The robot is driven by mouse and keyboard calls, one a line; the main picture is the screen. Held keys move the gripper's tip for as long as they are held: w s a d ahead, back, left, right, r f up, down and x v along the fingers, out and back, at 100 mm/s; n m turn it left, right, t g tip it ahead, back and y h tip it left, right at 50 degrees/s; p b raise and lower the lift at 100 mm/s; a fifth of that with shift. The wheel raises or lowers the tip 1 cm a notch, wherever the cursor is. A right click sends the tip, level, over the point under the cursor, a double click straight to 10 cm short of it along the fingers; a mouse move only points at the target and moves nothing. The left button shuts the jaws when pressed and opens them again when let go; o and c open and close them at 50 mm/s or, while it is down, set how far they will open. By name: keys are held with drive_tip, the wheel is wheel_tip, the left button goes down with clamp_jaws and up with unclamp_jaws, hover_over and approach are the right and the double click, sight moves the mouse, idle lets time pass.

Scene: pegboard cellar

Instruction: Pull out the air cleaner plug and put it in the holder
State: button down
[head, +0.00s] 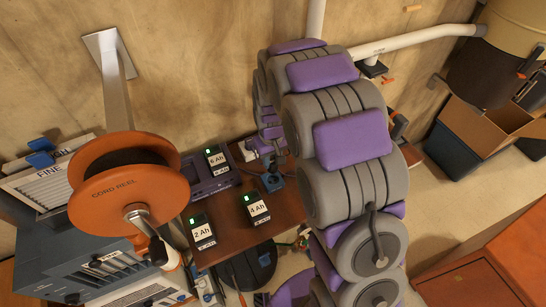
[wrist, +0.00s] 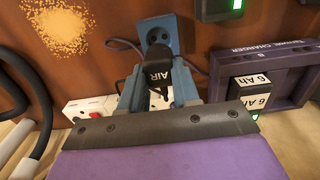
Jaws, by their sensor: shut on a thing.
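In the wrist view, my gripper (wrist: 157,92) has its two blue fingers shut on a black plug (wrist: 156,73) marked AIR. The white power strip (wrist: 88,108) with red switches shows to the left of the fingers and between them. I cannot tell whether the plug's pins are in it. A blue holder-like block (wrist: 158,28) with round recesses stands just beyond the plug. What looks like the same block (head: 272,181) is on the brown table in the head view. There, my own arm hides most of my gripper and the plug.
The brown table (head: 232,228) holds several labelled batteries, including 4 Ah (head: 257,208) and 2 Ah (head: 202,233). A purple charger (wrist: 273,95) is right of the gripper in the wrist view. An orange cord reel (head: 120,190) and open cardboard box (head: 485,130) flank the arm.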

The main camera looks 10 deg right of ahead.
sight(272, 160)
drive_tip(key=shift+f, duration=0.1)
drive_tip(key=shift+f+b, duration=0.3)
drive_tip(key=shift+f, duration=1.1)
drive_tip(key=shift+f, duration=2.15)
idle(4.3)
